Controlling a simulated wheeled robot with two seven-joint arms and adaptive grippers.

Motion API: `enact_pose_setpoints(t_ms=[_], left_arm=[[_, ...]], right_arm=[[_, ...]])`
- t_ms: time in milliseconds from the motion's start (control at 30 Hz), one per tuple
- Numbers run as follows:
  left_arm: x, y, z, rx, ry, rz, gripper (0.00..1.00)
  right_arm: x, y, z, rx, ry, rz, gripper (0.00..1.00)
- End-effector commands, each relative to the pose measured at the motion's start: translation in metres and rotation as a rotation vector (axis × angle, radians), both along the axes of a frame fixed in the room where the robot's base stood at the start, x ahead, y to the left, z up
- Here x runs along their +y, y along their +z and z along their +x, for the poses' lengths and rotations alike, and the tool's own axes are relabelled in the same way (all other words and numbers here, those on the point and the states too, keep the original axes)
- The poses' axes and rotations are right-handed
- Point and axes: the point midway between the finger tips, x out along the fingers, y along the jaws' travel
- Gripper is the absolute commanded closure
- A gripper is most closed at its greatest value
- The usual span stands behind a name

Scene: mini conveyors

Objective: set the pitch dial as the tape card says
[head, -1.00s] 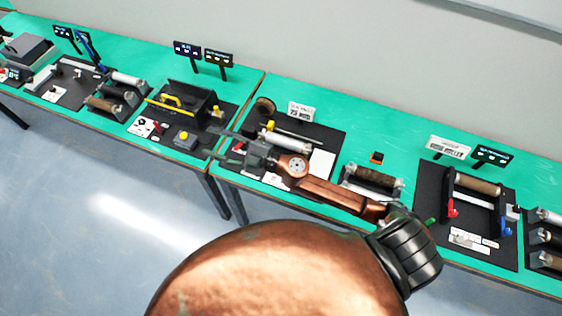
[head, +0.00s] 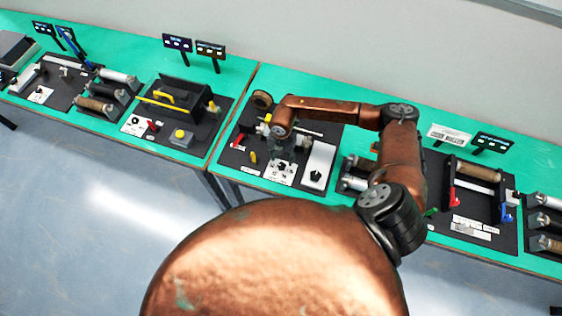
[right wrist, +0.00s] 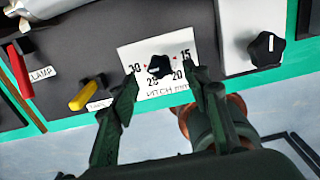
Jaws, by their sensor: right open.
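The pitch dial (right wrist: 159,66) is a small black knob on a white plate (right wrist: 134,57) marked "PITCH mm". Numbers 30, 15 and 20 are legible around it; another is partly unclear. I cannot tell its exact setting. My right gripper (right wrist: 161,76) is open, its two dark fingers on either side of the knob in the right wrist view, with no visible contact. In the head view, my right gripper (head: 282,160) points down over the dial plate (head: 279,178). The tape card is not visible; my arm crosses the area behind the dial. My left gripper is not in view.
A yellow lever (right wrist: 87,95) and a red clamp lever (right wrist: 20,68) are left of the dial. A larger black knob (right wrist: 266,48) on a white panel is to its right. A brown roll (head: 262,99) stands behind. Neighbouring conveyor stations line the green table.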

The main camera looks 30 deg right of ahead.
Motion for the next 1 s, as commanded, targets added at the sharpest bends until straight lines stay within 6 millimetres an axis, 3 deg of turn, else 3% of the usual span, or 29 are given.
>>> enact_pose_setpoints(t_ms=[300, 667, 1000], left_arm=[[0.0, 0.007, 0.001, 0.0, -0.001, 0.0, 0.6], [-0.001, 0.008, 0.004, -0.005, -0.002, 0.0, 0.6], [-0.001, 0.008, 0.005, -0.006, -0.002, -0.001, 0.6]], right_arm=[[0.002, -0.041, 0.0, 0.0, 0.002, 0.003, 0.57], [0.003, -0.047, 0.001, 0.0, 0.007, 0.004, 0.57], [0.004, -0.047, 0.001, 0.0, 0.007, 0.004, 0.8]])
